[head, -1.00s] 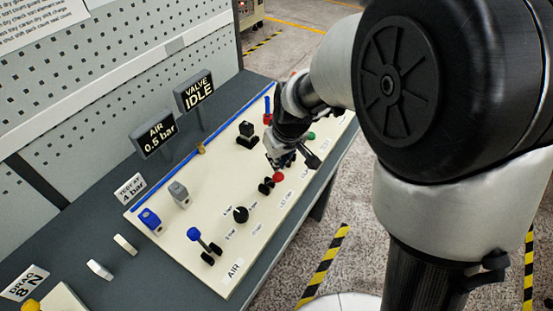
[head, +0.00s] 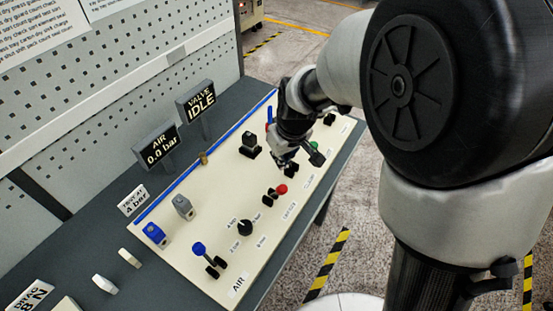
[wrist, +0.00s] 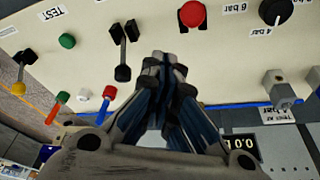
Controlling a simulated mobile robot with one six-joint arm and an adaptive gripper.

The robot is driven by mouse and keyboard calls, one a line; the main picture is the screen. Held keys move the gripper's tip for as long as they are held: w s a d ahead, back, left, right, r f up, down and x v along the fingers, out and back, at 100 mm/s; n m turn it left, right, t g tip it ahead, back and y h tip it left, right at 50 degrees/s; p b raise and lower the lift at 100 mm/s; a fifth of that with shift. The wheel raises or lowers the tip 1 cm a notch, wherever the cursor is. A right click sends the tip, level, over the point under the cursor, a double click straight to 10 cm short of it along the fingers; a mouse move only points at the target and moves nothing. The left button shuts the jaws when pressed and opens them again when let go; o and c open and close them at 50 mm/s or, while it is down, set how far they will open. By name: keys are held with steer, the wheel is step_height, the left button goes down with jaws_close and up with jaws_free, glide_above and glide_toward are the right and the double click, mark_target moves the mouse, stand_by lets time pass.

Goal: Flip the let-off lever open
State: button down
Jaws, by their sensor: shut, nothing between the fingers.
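A lever with a red knob (head: 282,189) and black base stands on the cream panel (head: 225,205); I take it for the let-off lever, though its label is too small to read surely. Its red knob also shows at the top of the wrist view (wrist: 192,14). My gripper (head: 281,164) is over the panel just beyond this knob. In the wrist view its fingertips (wrist: 166,60) are together and empty, apart from the knob. A black lever (wrist: 122,50) stands beside the fingers in the wrist view; in the head view my gripper partly covers it.
The blue-knobbed AIR lever (head: 198,248) and a black dial (head: 245,228) are nearer on the panel. The AIR display (head: 159,146) reads 0.0 bar and the VALVE display (head: 199,103) reads IDLE. A green button (wrist: 67,41) is past the black lever.

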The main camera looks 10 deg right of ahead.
steer(key=s+d+r+p, duration=0.1)
steer(key=s+d+r, duration=0.3)
steer(key=s+r, duration=0.1)
steer(key=shift+s+r, duration=0.1)
stand_by(0.3)
steer(key=s+d+r+m, duration=0.1)
steer(key=s+r, duration=0.2)
steer(key=s, duration=0.3)
steer(key=s+d+r+m+t, duration=0.1)
steer(key=s+d+r+m, duration=0.1)
steer(key=s, duration=0.5)
steer(key=s+d+r+m+h, duration=0.1)
steer(key=s+r+m, duration=0.1)
steer(key=s+r, duration=0.2)
steer(key=s, duration=0.3)
steer(key=shift+d+r, duration=0.3)
steer(key=shift+r, duration=0.05)
